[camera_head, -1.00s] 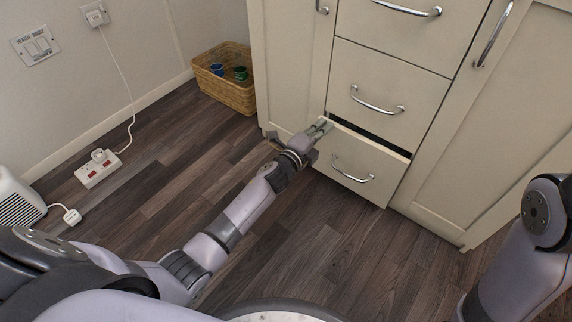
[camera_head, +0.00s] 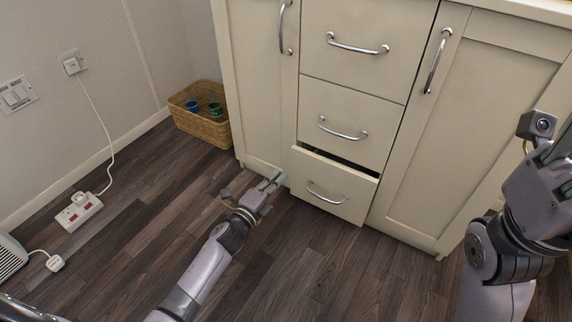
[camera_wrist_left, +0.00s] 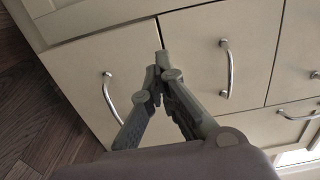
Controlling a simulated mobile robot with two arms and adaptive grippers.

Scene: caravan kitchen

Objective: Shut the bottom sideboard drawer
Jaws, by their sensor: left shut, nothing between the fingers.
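The bottom sideboard drawer (camera_head: 333,187) is cream with a curved metal handle. It stands slightly open, with a dark gap above its front. Its front and handle also show in the left wrist view (camera_wrist_left: 88,62). My left gripper (camera_head: 276,179) is shut and empty, low beside the drawer's left edge; I cannot tell whether it touches. Its closed fingers fill the middle of the left wrist view (camera_wrist_left: 160,66). My right gripper (camera_head: 556,150) is raised at the right edge, partly cut off, and its fingers are unclear.
The middle drawer (camera_head: 345,110) and top drawer (camera_head: 370,25) are shut. Cupboard doors flank them, the right one (camera_head: 450,150) closed. A wicker basket (camera_head: 205,127) stands left of the sideboard. A power strip (camera_head: 78,212) lies at the left. The floor before the drawer is clear.

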